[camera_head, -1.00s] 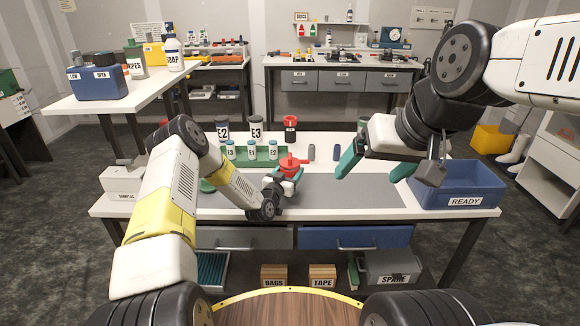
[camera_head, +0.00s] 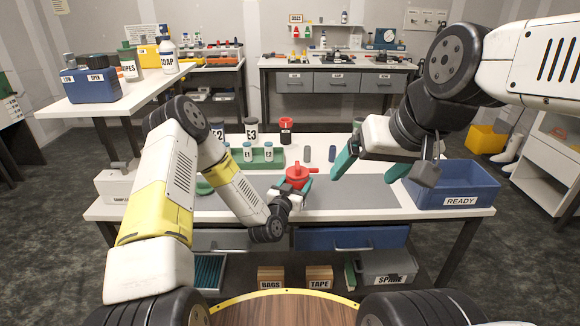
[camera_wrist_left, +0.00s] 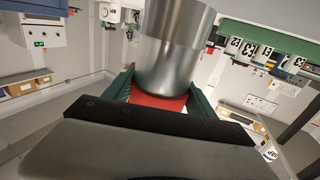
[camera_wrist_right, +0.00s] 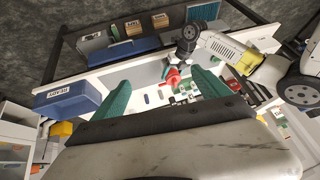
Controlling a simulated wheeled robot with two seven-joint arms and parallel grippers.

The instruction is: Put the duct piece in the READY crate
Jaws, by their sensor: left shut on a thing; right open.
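A red piece (camera_head: 298,173), which I take to be the duct piece, is in my left gripper (camera_head: 296,187) above the grey mat. In the left wrist view, a shiny metal cylinder (camera_wrist_left: 172,50) rises between the green fingers with a red part (camera_wrist_left: 158,101) at its base; the fingers are shut on the red part. My right gripper (camera_head: 370,166) is open and empty, above the right of the bench. The blue READY crate (camera_head: 458,200) stands at the bench's right end, right of my right gripper. It also shows in the right wrist view (camera_wrist_right: 68,101).
A green rack (camera_head: 266,158) with small labelled jars stands at the back of the bench, with E2 and E3 jars behind. A red-and-black container (camera_head: 286,132) stands nearby. The grey mat (camera_head: 350,192) between my left gripper and the crate is clear.

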